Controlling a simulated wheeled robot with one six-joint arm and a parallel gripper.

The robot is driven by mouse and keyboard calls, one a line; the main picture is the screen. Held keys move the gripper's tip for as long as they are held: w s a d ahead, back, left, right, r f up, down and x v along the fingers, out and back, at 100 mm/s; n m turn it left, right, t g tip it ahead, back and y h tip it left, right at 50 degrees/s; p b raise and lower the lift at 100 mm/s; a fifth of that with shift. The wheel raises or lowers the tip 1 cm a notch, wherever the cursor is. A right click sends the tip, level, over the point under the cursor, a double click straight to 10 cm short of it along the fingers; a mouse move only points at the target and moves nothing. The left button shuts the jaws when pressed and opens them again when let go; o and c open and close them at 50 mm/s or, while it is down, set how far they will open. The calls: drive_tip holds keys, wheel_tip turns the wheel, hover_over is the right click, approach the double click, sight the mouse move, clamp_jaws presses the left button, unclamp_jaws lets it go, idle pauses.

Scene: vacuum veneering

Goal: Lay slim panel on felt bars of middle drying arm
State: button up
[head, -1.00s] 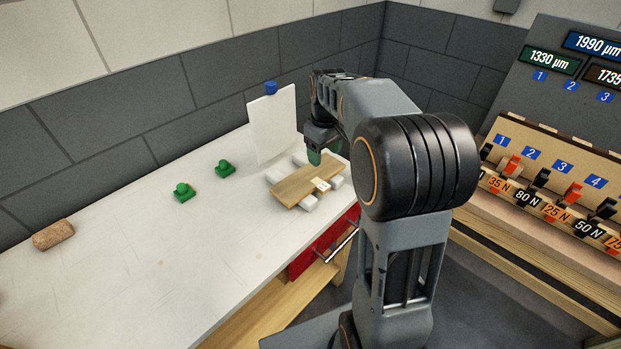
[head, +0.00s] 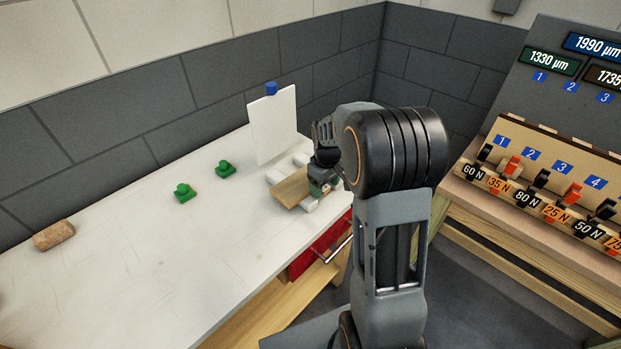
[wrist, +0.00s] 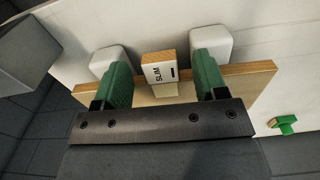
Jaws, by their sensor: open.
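The slim panel (head: 289,188) is a thin wooden board lying on white blocks (head: 300,158) on the worktable. In the wrist view the panel (wrist: 255,86) carries a small upright wooden grip labelled SLIM (wrist: 159,69). My gripper (head: 320,188) is low over the panel's right part. In the wrist view its green fingers (wrist: 161,78) are open, one on each side of the SLIM grip, with gaps showing on both sides. My gripper hides part of the panel in the head view. I cannot make out the drying arm or its felt bars.
A white upright sheet with a blue knob (head: 272,122) stands behind the panel. Two green pieces (head: 184,193) and a cork-like block (head: 53,235) lie on the white worktable (head: 120,270). A labelled lever rack (head: 550,190) stands at the right.

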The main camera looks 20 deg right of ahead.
drive_tip(key=shift+f, duration=0.25)
drive_tip(key=c, duration=1.2)
